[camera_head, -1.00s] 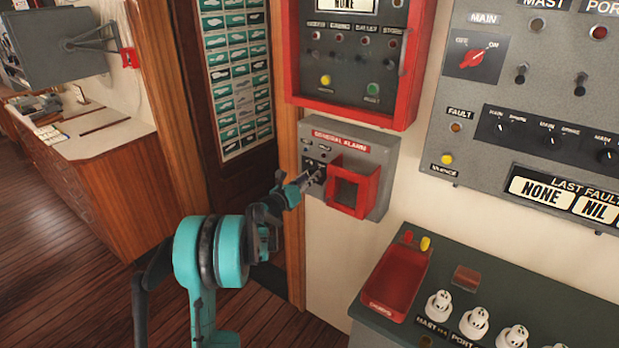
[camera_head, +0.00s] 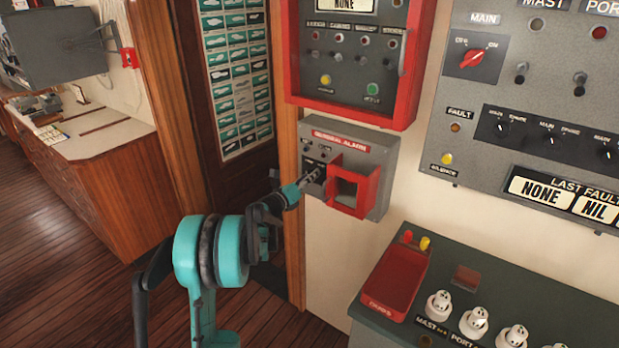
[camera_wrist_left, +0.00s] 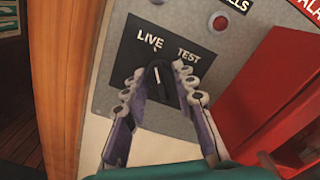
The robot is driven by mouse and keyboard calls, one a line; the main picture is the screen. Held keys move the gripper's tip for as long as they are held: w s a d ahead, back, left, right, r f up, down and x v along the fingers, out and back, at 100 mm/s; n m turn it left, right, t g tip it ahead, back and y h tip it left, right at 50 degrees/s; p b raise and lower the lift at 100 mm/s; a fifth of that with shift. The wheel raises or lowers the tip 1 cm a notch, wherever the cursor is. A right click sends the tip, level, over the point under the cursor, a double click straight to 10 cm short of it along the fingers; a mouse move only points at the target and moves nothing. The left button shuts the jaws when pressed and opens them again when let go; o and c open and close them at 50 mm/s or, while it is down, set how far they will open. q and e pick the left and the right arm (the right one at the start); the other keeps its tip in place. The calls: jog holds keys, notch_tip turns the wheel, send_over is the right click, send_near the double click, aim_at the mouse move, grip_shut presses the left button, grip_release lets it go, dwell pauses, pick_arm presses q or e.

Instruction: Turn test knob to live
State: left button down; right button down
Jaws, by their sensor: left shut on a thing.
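The general alarm box (camera_head: 378,150) is a grey panel on the wall with a red frame at its right. The test knob (camera_wrist_left: 158,80) is a dark knob with a white line, on a black plate marked LIVE and TEST in the left wrist view. The line points nearly straight up, closer to LIVE than to TEST. My left gripper (camera_head: 315,175) reaches the box from the left and is shut on the knob, with one finger on each side. In the head view the gripper hides most of the knob. My right gripper is not in view.
The red frame (camera_head: 369,191) juts out close to the right of the gripper. A red-edged panel (camera_head: 350,104) hangs just above the box. A green console (camera_head: 480,268) with a red tray (camera_head: 397,284) stands below right. A wooden post lies to the left.

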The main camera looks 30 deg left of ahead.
pick_arm(q)
jog(key=c, duration=1.2)
grip_release()
jog(key=s, duration=1.2)
jog(key=shift+a, duration=0.45)
